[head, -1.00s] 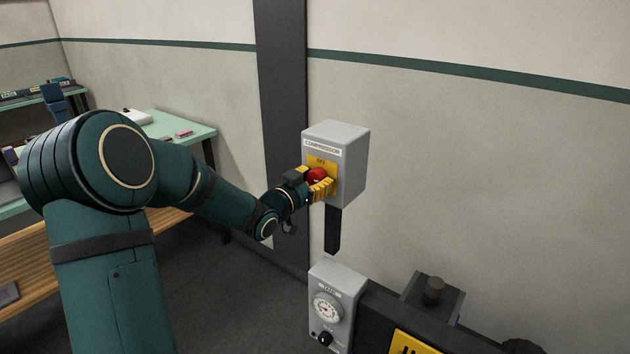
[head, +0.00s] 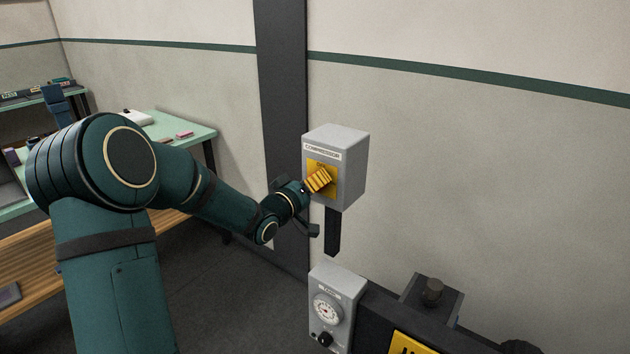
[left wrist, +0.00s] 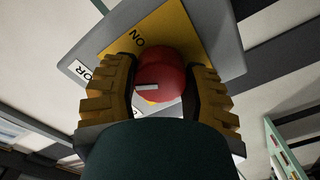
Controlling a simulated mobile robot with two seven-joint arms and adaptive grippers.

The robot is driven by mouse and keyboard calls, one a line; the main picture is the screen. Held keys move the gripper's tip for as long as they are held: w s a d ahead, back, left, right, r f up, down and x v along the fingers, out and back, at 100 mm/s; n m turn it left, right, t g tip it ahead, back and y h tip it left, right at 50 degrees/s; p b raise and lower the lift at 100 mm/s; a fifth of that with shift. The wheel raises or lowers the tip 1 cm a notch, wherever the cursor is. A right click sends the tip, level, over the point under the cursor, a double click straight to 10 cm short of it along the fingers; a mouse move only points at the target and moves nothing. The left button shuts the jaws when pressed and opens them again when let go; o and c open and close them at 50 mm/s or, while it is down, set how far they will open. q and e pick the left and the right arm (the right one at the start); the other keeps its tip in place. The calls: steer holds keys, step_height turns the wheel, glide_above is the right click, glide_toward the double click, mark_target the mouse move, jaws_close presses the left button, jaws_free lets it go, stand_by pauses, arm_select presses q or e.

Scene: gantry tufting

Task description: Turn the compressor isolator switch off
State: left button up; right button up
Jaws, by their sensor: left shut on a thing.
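The compressor isolator switch is a grey box (head: 350,170) labelled COMPRESSOR with a yellow plate on its front. In the left wrist view its red round knob (left wrist: 160,77) with a white pointer mark sits on the yellow plate (left wrist: 180,30), where ON is readable. My left gripper (head: 319,180) is at the front of the box, its yellow fingers on both sides of the knob. It also shows in the left wrist view (left wrist: 162,88), shut on the knob. In the head view the fingers hide the knob. My right gripper is not in view.
A grey unit with a round dial (head: 327,309) and black knob stands below the box, beside a dark machine frame (head: 376,317). A dark post (head: 282,120) runs up the wall behind. A green-topped table (head: 165,127) stands at the left.

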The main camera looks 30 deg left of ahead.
arm_select(q)
steer(key=n+p, duration=0.2)
steer(key=n, duration=0.3)
steer(key=shift+n, duration=0.3)
stand_by(0.4)
steer(key=o, duration=1.2)
steer(key=s+a, duration=0.1)
steer(key=s, duration=1.1)
